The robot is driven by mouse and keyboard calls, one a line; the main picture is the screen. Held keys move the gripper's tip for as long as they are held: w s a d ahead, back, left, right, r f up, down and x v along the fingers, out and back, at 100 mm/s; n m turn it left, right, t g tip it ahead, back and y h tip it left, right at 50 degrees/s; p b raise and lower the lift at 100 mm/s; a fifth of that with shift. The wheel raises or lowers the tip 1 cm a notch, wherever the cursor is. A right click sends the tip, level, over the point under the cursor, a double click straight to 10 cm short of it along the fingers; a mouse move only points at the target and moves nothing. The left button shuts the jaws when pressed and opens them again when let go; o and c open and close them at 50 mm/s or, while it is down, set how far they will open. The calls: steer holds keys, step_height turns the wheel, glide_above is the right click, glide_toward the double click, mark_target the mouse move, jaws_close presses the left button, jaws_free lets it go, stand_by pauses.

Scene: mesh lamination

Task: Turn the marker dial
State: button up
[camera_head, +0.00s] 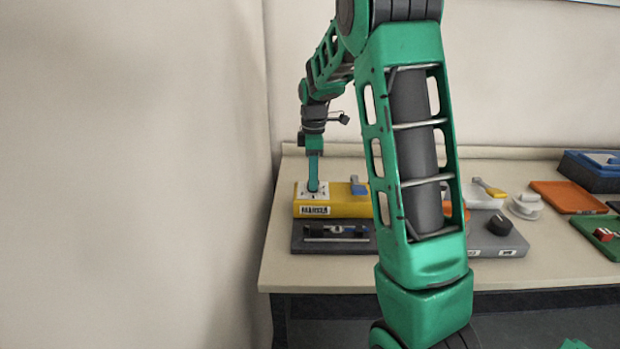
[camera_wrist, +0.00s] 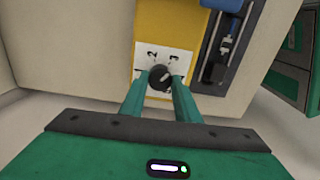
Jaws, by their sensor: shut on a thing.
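The marker dial (camera_wrist: 160,77) is a dark round knob with a pale pointer line, on a white plate (camera_wrist: 176,60) with black marks. The plate is on top of a yellow box (camera_head: 340,206) with a "MARKER" label on its front, at the left end of the table. My gripper (camera_wrist: 161,84) points down at the plate, with its two green fingers on either side of the dial and shut on it. In the head view my gripper (camera_head: 313,186) hides the dial.
A blue lever (camera_head: 358,186) stands on the yellow box. A dark panel (camera_head: 335,238) lies in front of it. A grey box with a black knob (camera_head: 499,224), a white round item (camera_head: 525,206) and orange and green trays lie further right. A wall is close on the left.

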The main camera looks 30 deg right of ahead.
steer(key=m, duration=0.7)
steer(key=shift+w+d+r, duration=0.1)
steer(key=shift+w+r, duration=0.05)
steer(key=shift+w, duration=0.1)
steer(key=m, duration=1)
steer(key=shift+m, duration=0.4)
steer(key=m, duration=0.4)
steer(key=shift+m, duration=0.3)
steer(key=o, duration=1)
steer(key=shift+a, duration=0.2)
steer(key=shift+o, duration=0.2)
steer(key=shift+d, duration=0.1)
